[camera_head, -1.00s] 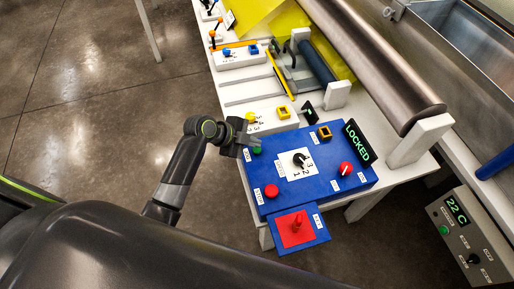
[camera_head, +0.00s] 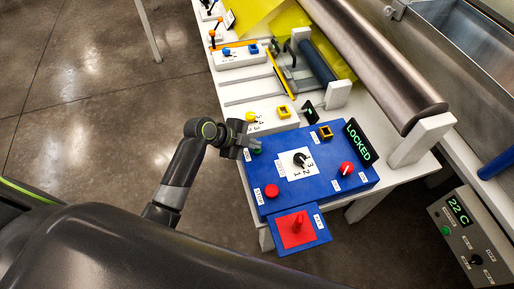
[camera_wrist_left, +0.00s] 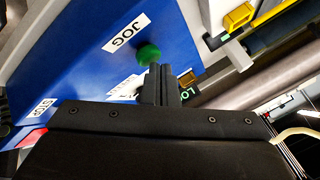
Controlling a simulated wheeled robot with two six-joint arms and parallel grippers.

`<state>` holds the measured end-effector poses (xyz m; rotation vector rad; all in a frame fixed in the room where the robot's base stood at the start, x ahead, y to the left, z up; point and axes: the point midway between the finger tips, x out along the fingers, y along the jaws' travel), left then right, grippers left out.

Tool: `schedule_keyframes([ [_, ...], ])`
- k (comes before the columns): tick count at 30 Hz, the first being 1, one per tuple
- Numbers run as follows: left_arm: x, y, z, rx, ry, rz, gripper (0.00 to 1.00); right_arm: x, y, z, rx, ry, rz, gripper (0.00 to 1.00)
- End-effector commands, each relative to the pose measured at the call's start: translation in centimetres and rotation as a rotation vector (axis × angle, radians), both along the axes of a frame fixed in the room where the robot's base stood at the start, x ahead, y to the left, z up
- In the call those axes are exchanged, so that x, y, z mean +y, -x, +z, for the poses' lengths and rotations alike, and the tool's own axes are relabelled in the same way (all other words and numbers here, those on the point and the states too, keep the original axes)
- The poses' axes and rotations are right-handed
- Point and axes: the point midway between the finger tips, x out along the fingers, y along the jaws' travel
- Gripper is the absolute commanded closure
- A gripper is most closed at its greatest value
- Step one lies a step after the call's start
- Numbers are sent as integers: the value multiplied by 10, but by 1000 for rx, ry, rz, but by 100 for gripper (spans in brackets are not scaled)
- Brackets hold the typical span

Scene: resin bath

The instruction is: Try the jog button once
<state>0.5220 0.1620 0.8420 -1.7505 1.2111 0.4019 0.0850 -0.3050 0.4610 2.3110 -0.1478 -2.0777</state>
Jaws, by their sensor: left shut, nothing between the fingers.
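The jog button is a green knob (camera_wrist_left: 149,54) beside a white JOG label (camera_wrist_left: 127,33) on the blue control panel (camera_head: 320,190). In the head view the green button (camera_head: 256,150) shows at the panel's upper left corner. My left gripper (camera_head: 252,144) is shut and empty, its fingertips right by the button. In the left wrist view the closed fingers (camera_wrist_left: 161,72) stand just beside and below the green knob; I cannot tell whether they touch it. My right gripper is not in view.
A white box with a yellow knob (camera_head: 251,117) lies just behind.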

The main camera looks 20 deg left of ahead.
Motion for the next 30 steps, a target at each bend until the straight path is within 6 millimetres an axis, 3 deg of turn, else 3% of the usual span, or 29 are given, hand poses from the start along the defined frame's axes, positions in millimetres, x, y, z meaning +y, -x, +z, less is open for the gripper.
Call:
schedule_keyframes([
  [18, 0, 0, -9, 1, 0, 0, 100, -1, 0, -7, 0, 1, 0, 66],
  [30, 0, 1, -4, 2, -1, 0, 100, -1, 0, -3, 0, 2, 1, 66],
])
